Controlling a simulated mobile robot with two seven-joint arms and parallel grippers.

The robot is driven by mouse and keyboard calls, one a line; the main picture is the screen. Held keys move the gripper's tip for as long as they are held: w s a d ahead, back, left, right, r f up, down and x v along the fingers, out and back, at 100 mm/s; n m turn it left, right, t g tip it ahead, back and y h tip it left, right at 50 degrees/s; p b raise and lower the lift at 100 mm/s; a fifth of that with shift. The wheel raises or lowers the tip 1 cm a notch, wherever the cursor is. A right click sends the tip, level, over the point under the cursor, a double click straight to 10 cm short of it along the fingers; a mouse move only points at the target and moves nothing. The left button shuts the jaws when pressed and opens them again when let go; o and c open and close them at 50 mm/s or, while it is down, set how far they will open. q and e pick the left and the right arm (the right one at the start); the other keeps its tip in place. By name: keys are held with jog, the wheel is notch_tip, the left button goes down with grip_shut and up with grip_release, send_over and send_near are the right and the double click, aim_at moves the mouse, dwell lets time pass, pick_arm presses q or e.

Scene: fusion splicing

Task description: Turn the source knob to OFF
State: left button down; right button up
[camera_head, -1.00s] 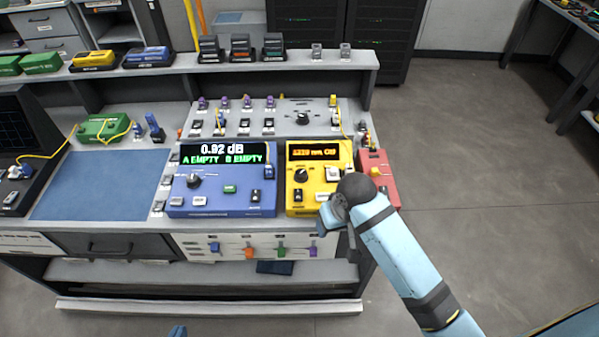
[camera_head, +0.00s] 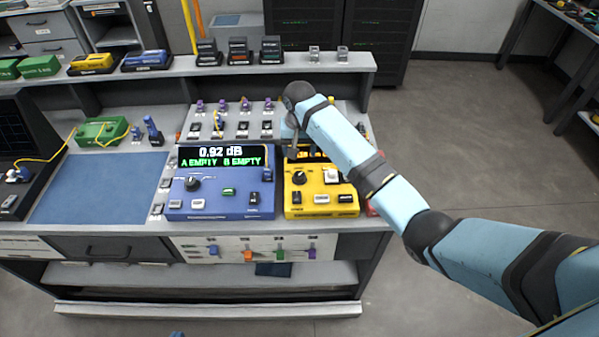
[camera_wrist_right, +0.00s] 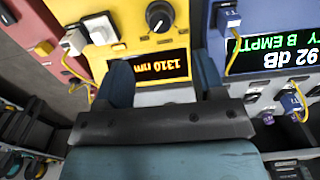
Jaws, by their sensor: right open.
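The yellow source box (camera_head: 321,205) stands on the bench, right of the blue meter (camera_head: 221,203). Its round black source knob (camera_head: 299,178) is on the upper left of its face; I cannot read its setting. The knob is also at the top of the right wrist view (camera_wrist_right: 159,16), beyond the display reading 1310 nm. My right gripper (camera_head: 291,148) is above the back of the yellow box, open and empty; in the wrist view its fingers (camera_wrist_right: 162,66) frame the display, apart from the knob. A small blue tip, perhaps my left gripper, shows at the bottom edge.
The blue meter shows 0.92 dB. White and black switches (camera_head: 332,176) sit on the yellow box, near the knob. A grey panel with several connectors (camera_head: 240,131) lies behind. The red box is mostly hidden by my arm. The blue mat (camera_head: 100,188) is clear.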

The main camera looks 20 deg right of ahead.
aim_at(300, 175)
notch_tip(300, 175, down, 10)
dwell(0.3)
jog(key=shift+c, duration=0.2)
jog(key=c, duration=0.9)
